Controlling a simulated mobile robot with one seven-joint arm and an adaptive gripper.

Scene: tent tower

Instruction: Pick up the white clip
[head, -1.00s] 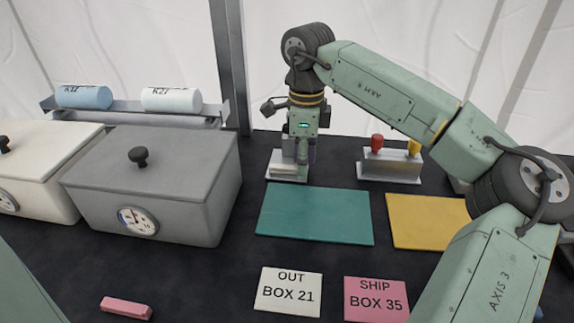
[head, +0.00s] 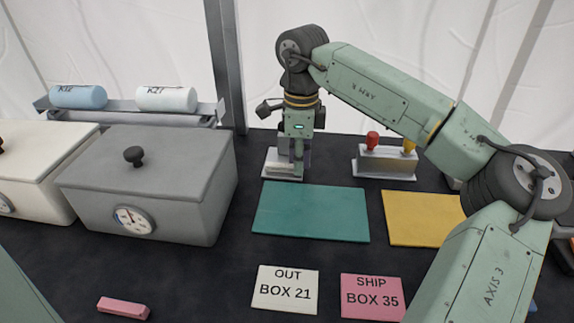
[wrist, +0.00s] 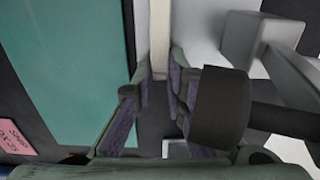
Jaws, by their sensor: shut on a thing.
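My gripper (head: 298,168) points down at the pale stand (head: 272,164) behind the green mat. In the wrist view, a narrow whitish bar, seemingly the white clip (wrist: 159,35), runs between the purple-padded fingertips of my gripper (wrist: 160,82). The fingers are shut on it. Its lower end is hidden between the fingers, and its full shape does not show. In the head view the fingers cover the clip, so I cannot tell whether it is clear of the stand.
The green mat (head: 311,213) lies in front of the stand, with a yellow mat (head: 420,218) to its right. A metal holder (head: 384,164) with red and yellow knobs stands right of my gripper. A grey lidded box (head: 150,190) stands to the left. A pink bar (head: 123,308) lies at front left.

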